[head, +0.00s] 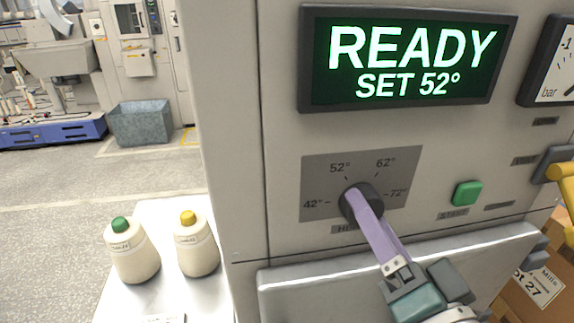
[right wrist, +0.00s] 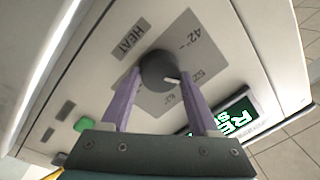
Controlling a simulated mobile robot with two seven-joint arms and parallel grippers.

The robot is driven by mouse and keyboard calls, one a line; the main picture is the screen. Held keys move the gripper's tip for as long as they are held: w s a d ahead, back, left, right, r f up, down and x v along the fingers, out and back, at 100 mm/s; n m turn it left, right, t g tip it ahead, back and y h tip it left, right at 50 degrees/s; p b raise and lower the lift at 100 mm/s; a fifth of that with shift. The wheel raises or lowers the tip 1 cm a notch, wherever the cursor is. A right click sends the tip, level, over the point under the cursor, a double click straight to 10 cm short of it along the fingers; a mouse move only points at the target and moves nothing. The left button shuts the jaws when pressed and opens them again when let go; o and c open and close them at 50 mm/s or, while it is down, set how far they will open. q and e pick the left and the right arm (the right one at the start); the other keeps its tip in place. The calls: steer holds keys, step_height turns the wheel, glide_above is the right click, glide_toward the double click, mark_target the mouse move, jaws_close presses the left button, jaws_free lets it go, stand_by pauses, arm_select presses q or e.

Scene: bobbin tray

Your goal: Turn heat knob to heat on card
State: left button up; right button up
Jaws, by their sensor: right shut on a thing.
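The dark round heat knob (head: 351,205) sits on a grey dial plate (head: 318,175) marked 42°, 52°, 62° and 72°. In the right wrist view the knob (right wrist: 156,66) has a white pointer line facing between the 52° and 62° labels. My right gripper (head: 364,200) is at the knob, its purple fingers on either side and shut on it. The display (head: 405,62) above reads READY, SET 52°. A white card-like sheet (head: 165,319) is cut off at the bottom edge, its text unreadable. My left gripper is not in view.
A green start button (head: 467,193) is right of the knob. A yellow part (head: 562,172) and a pressure gauge (head: 556,75) are at the right edge. Two bottles, green-capped (head: 132,255) and yellow-capped (head: 196,250), stand on a white table at left. A metal ledge (head: 300,285) juts out below the dial.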

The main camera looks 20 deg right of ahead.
stand_by(0.4)
steer(key=o, duration=1.4)
steer(key=b+v, duration=0.2)
steer(key=v, duration=0.8)
steer(key=shift+b, duration=0.3)
steer(key=shift+w+a, duration=0.1)
steer(key=shift+w, duration=0.05)
